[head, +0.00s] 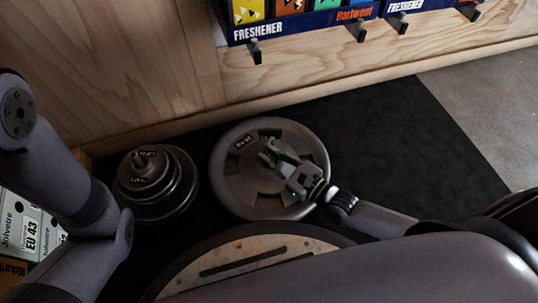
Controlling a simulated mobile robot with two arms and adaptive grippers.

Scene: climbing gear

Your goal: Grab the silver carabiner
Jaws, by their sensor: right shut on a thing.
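My right gripper (268,153) reaches in from the lower right, above a large grey weight plate (236,188). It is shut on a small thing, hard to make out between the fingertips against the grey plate. I cannot tell from this view whether that thing is the silver carabiner. No carabiner shows clearly elsewhere in the head view. My left arm comes in along the left side, but its gripper is not in view.
Smaller stacked weights (178,190) stand left of the large plate on a black mat (410,140). A wooden wall (130,60) rises behind, with freshener boxes (300,25) and dark hooks (255,52). Shoe boxes (30,232) are at left. The mat's right side is clear.

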